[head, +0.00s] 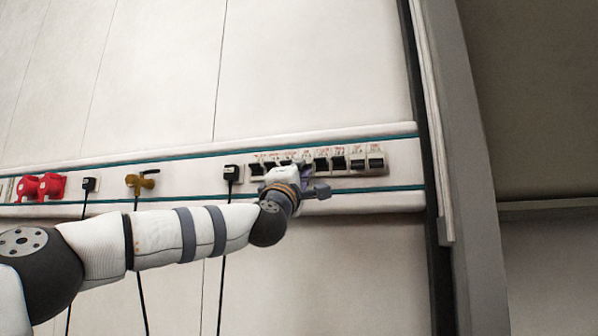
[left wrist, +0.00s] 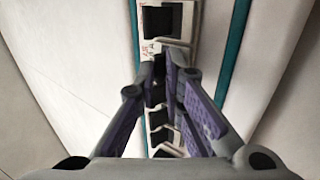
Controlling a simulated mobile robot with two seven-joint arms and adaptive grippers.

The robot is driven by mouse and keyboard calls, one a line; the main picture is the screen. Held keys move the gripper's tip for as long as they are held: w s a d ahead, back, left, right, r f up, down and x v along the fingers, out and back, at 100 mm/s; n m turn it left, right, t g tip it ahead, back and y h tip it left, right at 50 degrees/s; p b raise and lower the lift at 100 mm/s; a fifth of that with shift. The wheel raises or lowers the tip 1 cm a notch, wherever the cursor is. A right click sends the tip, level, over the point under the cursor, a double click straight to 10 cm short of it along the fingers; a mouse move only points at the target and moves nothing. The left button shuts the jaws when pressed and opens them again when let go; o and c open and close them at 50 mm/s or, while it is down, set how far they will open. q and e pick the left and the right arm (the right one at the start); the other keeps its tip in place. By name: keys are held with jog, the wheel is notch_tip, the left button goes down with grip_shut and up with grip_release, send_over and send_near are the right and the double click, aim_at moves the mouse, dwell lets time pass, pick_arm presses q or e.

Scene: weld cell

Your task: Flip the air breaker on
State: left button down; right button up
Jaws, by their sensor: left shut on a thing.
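A row of breakers (head: 339,162) with black switches and small red-marked labels is set in the wall panel; I cannot read which one is the air breaker. My left gripper (head: 304,172) is at the middle of this row and hides part of it. In the left wrist view its purple-padded fingers (left wrist: 168,76) come together over the breaker strip, shut on a breaker switch that they mostly hide. Other breakers show above (left wrist: 162,20) and below (left wrist: 160,137) the fingertips. My right gripper is not in view.
A grey upright post (head: 460,150) stands at the right. The wall above and below the panel is bare.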

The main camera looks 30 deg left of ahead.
pick_arm(q)
jog(key=shift+s+r+g+h, duration=0.15)
jog(key=shift+r+g, duration=0.2)
jog(key=shift+g, duration=0.25)
jog(key=shift+r+g+h, duration=0.15)
jog(key=shift+r+g, duration=0.15)
jog(key=shift+g, duration=0.3)
jog(key=c, duration=1.9)
grip_release()
jog(key=shift+c, duration=0.2)
jog(key=shift+f, duration=0.1)
jog(key=v, duration=1.2)
